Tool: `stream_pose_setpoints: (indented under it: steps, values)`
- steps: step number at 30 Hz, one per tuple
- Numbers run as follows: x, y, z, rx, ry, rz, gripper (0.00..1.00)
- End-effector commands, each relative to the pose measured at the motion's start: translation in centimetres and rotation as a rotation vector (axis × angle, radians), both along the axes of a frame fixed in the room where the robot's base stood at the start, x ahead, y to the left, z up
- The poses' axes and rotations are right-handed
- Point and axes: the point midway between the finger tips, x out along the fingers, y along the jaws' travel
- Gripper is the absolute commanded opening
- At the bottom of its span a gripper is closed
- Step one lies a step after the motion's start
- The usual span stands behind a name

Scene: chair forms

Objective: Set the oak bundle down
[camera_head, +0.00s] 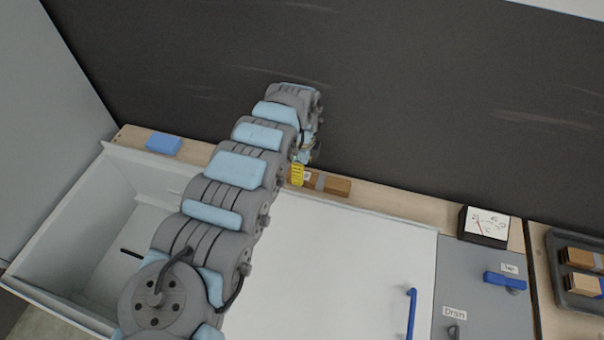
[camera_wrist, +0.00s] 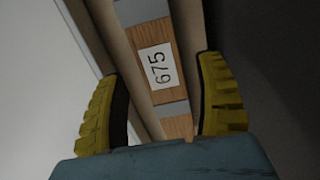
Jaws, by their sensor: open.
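The oak bundle (camera_head: 334,185) lies on the narrow wooden ledge behind the white lid in the head view. In the wrist view the oak bundle (camera_wrist: 146,45) shows brown wood, grey bands and a white label reading 675. My gripper (camera_head: 298,172) is at the bundle's left part in the head view. In the wrist view its yellow fingers (camera_wrist: 165,105) stand apart, one on each side of the bundle, with a visible gap on both sides. The arm hides the bundle's left end in the head view.
A blue block (camera_head: 163,144) lies on the ledge at left. An open white basin (camera_head: 62,225) is below it. A black box with a dial (camera_head: 484,226) stands at right. A dark tray (camera_head: 561,262) holds more wood bundles. A dark wall (camera_head: 420,100) rises behind the ledge.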

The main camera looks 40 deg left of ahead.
Motion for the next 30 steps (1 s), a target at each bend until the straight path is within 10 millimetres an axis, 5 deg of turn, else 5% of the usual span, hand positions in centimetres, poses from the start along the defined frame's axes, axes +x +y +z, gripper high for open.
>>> stream_pose_setpoints:
  steps: [15, 30]
  values:
    - [0.0, 0.0, 7.5, 0.000, -0.001, 0.001, 0.71]
    - [0.0, 0.0, 8.2, 0.000, -0.001, 0.000, 0.71]
